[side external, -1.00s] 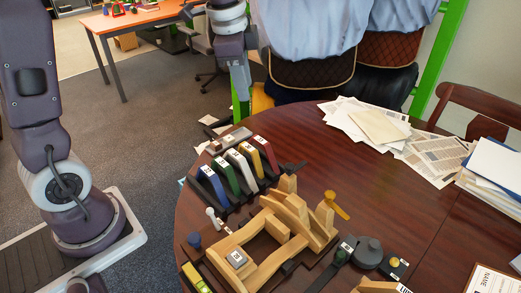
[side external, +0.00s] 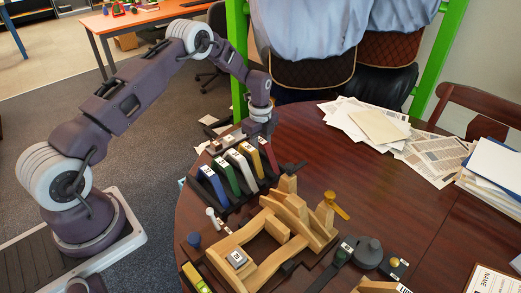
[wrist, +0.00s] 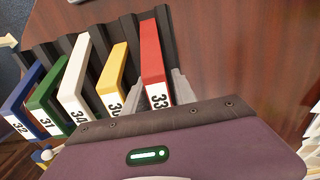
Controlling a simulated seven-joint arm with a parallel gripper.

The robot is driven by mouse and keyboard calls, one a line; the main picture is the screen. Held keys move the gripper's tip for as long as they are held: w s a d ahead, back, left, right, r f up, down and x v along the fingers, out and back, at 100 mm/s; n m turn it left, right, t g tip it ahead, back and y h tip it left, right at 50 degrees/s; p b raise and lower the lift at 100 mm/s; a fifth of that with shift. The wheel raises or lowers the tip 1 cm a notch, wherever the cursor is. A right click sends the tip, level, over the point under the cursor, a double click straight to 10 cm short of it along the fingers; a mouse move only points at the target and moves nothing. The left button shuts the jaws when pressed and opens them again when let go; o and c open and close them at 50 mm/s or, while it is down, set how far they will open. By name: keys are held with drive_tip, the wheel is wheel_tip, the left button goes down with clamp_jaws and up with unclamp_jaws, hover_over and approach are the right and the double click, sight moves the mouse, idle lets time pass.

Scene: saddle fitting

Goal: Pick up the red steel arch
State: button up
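The red steel arch (side external: 267,151) stands at the right end of a row of coloured arches in a dark slotted rack. In the wrist view the red arch (wrist: 153,62) bears the label 33. My gripper (side external: 262,133) is low at the far end of the red arch. In the wrist view my grey fingertips (wrist: 160,92) show on either side of the red arch, partly hidden by the gripper body. They look open around it, and I see no clear grip. The arch still sits in the rack (wrist: 128,28).
The yellow (side external: 251,158), white (side external: 240,167), green (side external: 226,175) and blue (side external: 212,185) arches stand close on the left. A wooden saddle frame (side external: 262,270) lies in front. Papers (side external: 370,122) lie at the back right. Bare table is right of the rack.

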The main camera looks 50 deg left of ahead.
drive_tip(key=shift+c, duration=0.4)
clamp_jaws()
drive_tip(key=shift+r, duration=0.15)
